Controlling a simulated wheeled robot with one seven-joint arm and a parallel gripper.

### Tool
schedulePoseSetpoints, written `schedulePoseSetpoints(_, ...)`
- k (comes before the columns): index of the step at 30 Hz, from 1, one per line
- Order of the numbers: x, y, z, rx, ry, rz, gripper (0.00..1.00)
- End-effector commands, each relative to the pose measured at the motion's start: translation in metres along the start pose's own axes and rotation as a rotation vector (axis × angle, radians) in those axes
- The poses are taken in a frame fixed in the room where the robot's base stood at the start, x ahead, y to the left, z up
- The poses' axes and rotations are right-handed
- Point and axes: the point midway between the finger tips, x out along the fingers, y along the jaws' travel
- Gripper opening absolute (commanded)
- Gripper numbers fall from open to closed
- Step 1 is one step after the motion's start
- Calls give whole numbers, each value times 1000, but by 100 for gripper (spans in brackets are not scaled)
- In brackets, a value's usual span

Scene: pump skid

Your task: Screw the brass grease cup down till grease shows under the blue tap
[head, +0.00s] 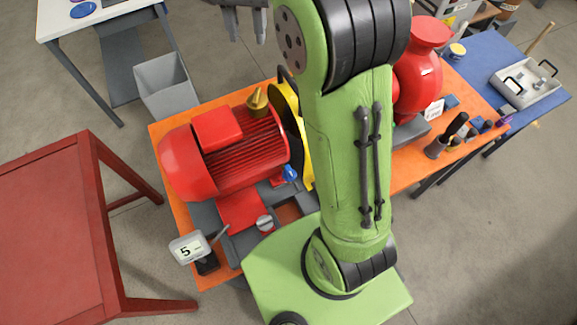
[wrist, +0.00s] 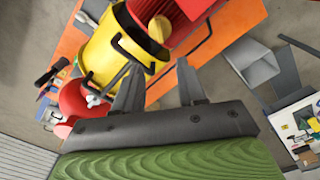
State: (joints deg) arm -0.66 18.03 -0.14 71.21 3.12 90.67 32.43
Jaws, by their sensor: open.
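The brass grease cup (head: 257,102) stands on top of the red motor, at the end by the yellow guard. In the wrist view its round brass top (wrist: 160,28) shows beyond my fingertips, beside the yellow guard. The blue tap (head: 290,173) sits low on the near side of the motor. I cannot make out any grease under it. My gripper (head: 245,24) is at the top edge of the head view, partly cut off, beyond the cup. In the wrist view my gripper (wrist: 158,80) is open and empty, its fingers apart and clear of the cup.
The red motor (head: 237,150) and yellow guard (head: 287,105) stand on an orange bench (head: 160,130). My green arm hides the middle. A red pump (head: 425,70) stands to the right. A red table (head: 60,215), grey bin (head: 168,85) and blue bench (head: 490,60) surround it.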

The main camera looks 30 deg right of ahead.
Motion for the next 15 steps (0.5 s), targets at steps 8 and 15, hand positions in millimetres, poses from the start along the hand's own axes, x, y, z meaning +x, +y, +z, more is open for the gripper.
schedulePoseSetpoints(8, 3, 16, -14, -189, 30, -13, 66)
schedulePoseSetpoints(15, 15, 60, -24, -1119, 176, -176, 79)
